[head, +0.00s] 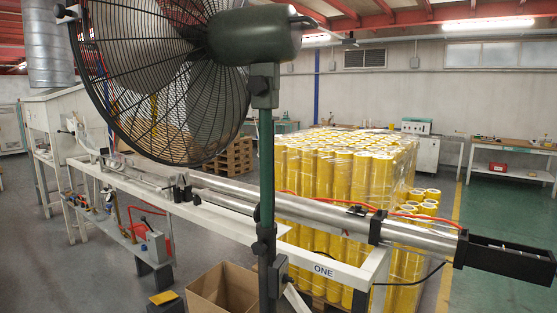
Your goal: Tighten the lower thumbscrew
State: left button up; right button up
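A black-caged fan (165,75) stands on a dark green pole (266,150) in the near middle. The pole carries a dark fitting (264,86) just under the fan motor. Lower down it carries a dark collar (263,242) and a block (278,270) that sticks out to the right. One of these lower fittings may bear the lower thumbscrew, but it is too small to tell, and so is how tight it is. Neither of my grippers is in view.
A white bench frame marked ONE (323,271) carries long metal shafts (330,217) right behind the pole, ending in a black channel (508,262). An open cardboard box (222,290) sits below. Yellow rolls (330,175) stand behind. Open floor lies at the right.

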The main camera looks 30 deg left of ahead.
aim_at(259, 248)
jog(key=u, duration=1.05)
